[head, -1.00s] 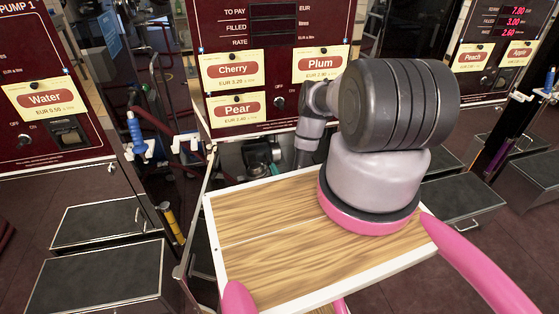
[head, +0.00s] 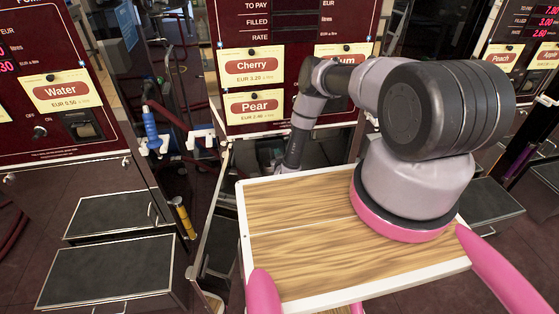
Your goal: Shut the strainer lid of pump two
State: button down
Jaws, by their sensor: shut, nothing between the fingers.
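The middle pump's maroon panel (head: 290,55) carries Cherry, Pear and a partly covered third card. Its own number is not visible, but it stands to the right of the Water pump. Below it is a dark open compartment (head: 268,150) with unclear parts inside. I cannot make out the strainer or its lid there. My arm bends over and down in front of this panel, its lower link ending at the compartment behind the wooden top. My gripper is hidden there.
The Water pump (head: 60,85) stands at left, with grey-topped steps (head: 110,268) in front. A blue nozzle (head: 150,127) and a yellow-handled item (head: 183,215) hang between the pumps. A metal-edged open door (head: 212,225) stands left of the compartment. Another pump (head: 520,65) is at right.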

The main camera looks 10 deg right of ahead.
jog(key=shift+s+d+f, duration=0.15)
jog(key=shift+f, duration=0.75)
jog(key=shift+s+d+f, duration=0.1)
jog(key=shift+d+f, duration=0.05)
jog(key=shift+f, duration=0.75)
jog(key=shift+d+f+m+y, duration=0.3)
jog(key=shift+d+f+m, duration=0.2)
jog(key=shift+d+f, duration=0.4)
jog(key=shift+a, duration=0.1)
